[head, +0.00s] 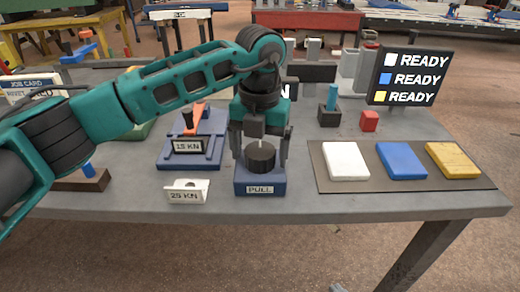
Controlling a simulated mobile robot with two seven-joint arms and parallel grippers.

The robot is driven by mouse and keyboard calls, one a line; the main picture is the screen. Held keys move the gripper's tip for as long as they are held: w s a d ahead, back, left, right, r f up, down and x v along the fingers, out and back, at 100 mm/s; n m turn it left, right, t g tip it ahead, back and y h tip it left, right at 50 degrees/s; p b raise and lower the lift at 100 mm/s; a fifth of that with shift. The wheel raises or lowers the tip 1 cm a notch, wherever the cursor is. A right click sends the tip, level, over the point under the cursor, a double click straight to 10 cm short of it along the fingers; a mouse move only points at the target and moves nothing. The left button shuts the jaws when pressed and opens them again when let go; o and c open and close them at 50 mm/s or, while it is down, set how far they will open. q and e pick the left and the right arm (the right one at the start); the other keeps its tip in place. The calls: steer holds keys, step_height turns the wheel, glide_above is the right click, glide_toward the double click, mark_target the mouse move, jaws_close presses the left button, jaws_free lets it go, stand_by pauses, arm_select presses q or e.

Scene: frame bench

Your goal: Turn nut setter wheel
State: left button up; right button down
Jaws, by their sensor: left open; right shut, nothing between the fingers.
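A black round wheel (260,154) sits on top of a blue block (259,176) near the front middle of the bench. The block has a label reading PULL. My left gripper (261,147) points down over the wheel, open, with one finger on each side of it. I cannot tell whether the fingers touch the wheel. My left arm comes in from the left and hides part of the bench behind it. My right gripper is not in view.
A blue fixture (207,150) with an orange lever and a 15 KN sign stands left of the block. A white 25 KN sign (187,191) stands in front. White (346,161), blue (402,160) and yellow (453,160) pads lie right. A screen (411,77) shows READY three times.

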arm_select(q)
steer(key=c, duration=1)
steer(key=shift+f+m, duration=0.1)
steer(key=shift+m, duration=0.2)
